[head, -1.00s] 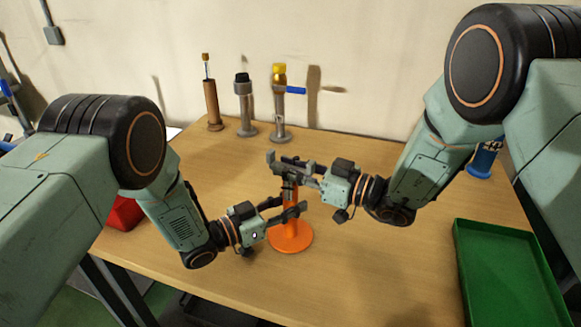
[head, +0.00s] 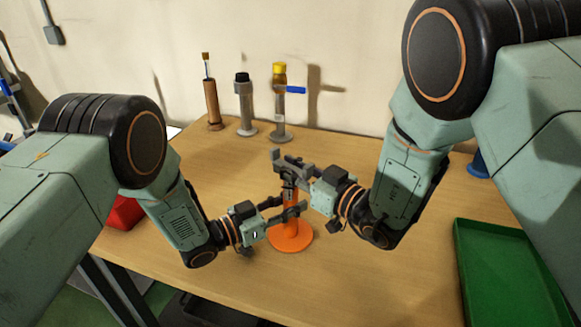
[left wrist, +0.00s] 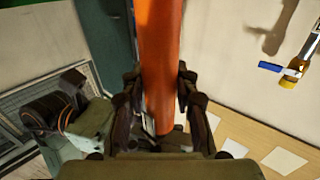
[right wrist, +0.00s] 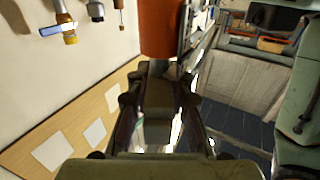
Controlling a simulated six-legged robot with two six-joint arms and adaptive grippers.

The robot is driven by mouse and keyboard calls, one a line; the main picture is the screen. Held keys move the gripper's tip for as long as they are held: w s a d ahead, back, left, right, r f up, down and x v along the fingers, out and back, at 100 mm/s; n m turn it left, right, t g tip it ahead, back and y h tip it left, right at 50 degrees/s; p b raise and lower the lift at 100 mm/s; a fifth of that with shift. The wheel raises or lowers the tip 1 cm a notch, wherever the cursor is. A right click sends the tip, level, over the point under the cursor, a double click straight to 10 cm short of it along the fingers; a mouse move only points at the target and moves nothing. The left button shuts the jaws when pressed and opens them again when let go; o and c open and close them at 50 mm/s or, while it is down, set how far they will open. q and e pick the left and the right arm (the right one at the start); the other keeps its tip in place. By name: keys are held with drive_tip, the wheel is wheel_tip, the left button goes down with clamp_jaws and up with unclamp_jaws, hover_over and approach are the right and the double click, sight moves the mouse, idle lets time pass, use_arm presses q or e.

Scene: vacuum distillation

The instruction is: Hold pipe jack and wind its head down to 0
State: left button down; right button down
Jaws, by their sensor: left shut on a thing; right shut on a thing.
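The pipe jack stands upright on the table, with an orange round base (head: 291,240), an orange post and a dark grey head (head: 278,158) on top. My left gripper (head: 291,212) is shut around the post from the left; the left wrist view shows the orange post (left wrist: 160,60) between its fingers. My right gripper (head: 302,179) is shut on the grey head from the right, just above my left gripper. In the right wrist view a dark part of the head (right wrist: 158,92) is between the fingers, with the orange post (right wrist: 160,28) beside them. Fingers partly hide the head.
Behind, near the wall, stand a brown cylinder (head: 212,105), a grey one with a black top (head: 244,107) and one with a yellow cap (head: 279,100). A green tray (head: 510,275) lies at the right and a red box (head: 124,212) at the left. The front table is clear.

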drive_tip(key=c, duration=1.5)
unclamp_jaws()
drive_tip(key=shift+w+r, duration=0.1)
drive_tip(key=shift+r, duration=0.15)
drive_tip(key=o, duration=0.3)
drive_tip(key=shift+f, duration=0.1)
wheel_tip(320, 180, up, 10)
